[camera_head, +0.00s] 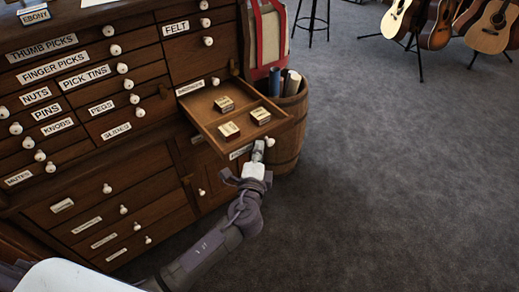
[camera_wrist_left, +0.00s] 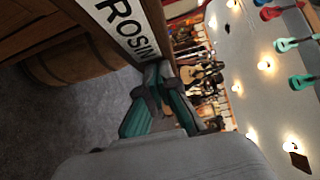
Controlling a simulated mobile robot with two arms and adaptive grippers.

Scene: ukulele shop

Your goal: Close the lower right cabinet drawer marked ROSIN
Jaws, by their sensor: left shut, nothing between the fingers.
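The ROSIN drawer (camera_head: 274,131) stands pulled out from the right side of the wooden cabinet (camera_head: 150,160). Several small boxes lie inside it, among them one near its front (camera_head: 260,115). Its white label shows edge-on in the head view and reads ROSIN in the wrist view (camera_wrist_left: 127,28). My left gripper (camera_head: 258,150) is shut and empty, in front of the drawer face beside the label. In the left wrist view its fingertips (camera_wrist_left: 158,72) are at the drawer front; I cannot tell whether they touch. My right gripper is not in view.
A wooden barrel (camera_head: 291,130) with rolled tubes stands close to the right of the drawer. A red and beige case (camera_head: 268,40) stands behind it. Guitars on stands (camera_head: 435,22) are far back right. The grey carpet (camera_head: 400,180) is clear.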

